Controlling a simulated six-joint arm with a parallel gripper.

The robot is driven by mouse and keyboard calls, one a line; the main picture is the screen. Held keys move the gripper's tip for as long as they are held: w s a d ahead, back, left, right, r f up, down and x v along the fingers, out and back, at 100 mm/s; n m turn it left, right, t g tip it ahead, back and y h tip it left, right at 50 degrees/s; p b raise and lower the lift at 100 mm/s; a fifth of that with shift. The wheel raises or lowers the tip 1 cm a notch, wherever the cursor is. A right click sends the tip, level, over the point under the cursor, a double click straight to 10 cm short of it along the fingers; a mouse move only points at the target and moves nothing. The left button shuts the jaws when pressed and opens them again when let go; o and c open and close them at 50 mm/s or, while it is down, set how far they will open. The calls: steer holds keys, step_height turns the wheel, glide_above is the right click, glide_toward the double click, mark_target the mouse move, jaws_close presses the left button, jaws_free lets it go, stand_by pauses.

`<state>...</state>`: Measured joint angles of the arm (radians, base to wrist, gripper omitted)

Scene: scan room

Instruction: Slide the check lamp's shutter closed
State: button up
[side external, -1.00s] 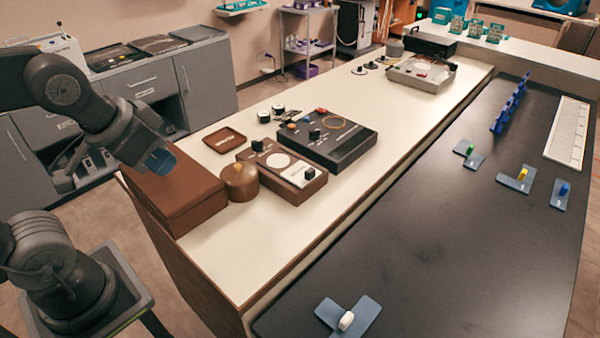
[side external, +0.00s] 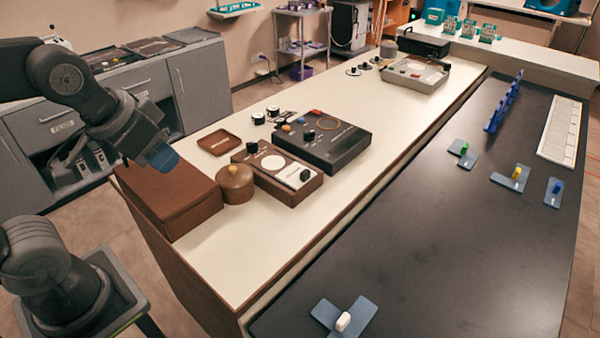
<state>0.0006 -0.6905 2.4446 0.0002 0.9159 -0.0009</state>
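A low brown box (side external: 283,188) with a pale round disc (side external: 273,162) and a pale plate with a black knob (side external: 304,175) lies on the cream counter; it looks like the check lamp with its shutter. The knob stands at the right end and the disc is uncovered. My gripper (side external: 163,158), with blue fingertips, is at the left, apart from this box. It appears over or behind the large brown case. Its fingers overlap from this angle, so their opening is hidden. I see nothing held.
The large brown case (side external: 172,199) and a round lidded pot (side external: 235,184) stand between my gripper and the lamp. A black device (side external: 322,141) sits just behind the lamp. A small brown tray (side external: 219,142) lies to its left. The counter in front is clear.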

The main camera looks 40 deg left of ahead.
steer(key=o, duration=0.4)
steer(key=shift+g, duration=0.7)
steer(key=w+r, duration=0.1)
steer(key=w, duration=0.2)
steer(key=w+r, duration=0.1)
steer(key=w, duration=0.4)
steer(key=shift+w+d+r, duration=0.1)
steer(key=shift+w+r, duration=0.2)
steer(key=shift+r, duration=0.1)
steer(key=shift+o, duration=0.2)
steer(key=g, duration=0.4)
glide_above(305, 171)
step_height(305, 171, down, 12)
step_height(305, 171, down, 14)
steer(key=shift+r, duration=0.1)
steer(key=shift+c, duration=0.3)
jaws_close()
